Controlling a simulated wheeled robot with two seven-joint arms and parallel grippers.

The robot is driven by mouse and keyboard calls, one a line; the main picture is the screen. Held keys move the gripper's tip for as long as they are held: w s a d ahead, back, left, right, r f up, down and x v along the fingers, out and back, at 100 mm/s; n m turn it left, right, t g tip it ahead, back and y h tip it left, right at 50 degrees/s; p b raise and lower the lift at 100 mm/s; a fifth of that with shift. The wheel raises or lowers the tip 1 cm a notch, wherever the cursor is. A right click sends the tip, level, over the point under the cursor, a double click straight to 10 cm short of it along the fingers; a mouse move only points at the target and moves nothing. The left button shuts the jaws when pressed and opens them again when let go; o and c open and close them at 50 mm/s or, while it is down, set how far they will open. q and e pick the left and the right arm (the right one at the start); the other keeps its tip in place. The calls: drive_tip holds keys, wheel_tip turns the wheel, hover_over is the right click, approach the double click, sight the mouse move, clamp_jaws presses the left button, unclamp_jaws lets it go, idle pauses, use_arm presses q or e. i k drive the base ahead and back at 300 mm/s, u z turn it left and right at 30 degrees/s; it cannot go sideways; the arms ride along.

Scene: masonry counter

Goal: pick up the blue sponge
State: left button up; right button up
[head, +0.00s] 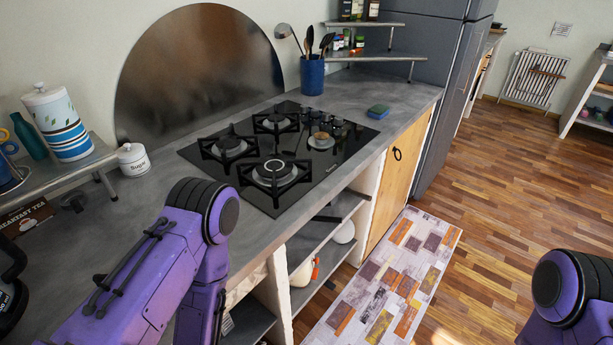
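The blue sponge (378,111) lies flat on the grey counter, to the right of the black gas hob, near the counter's front edge. It has a blue top and a green lower layer. Nothing covers it. My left arm comes in at the lower left, in front of the counter, and its gripper is out of view. My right arm shows only as a purple joint at the lower right corner, and its gripper is also out of view. Both arms are well apart from the sponge.
The hob (280,150) with raised pan supports fills the middle counter. A sugar jar (133,160) stands left of the hob. The floor beside the patterned rug (395,275) is clear.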

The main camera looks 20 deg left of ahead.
sight(378, 111)
drive_tip(key=z, duration=1.2)
drive_tip(key=i, duration=3.65)
drive_tip(key=u, duration=2.1)
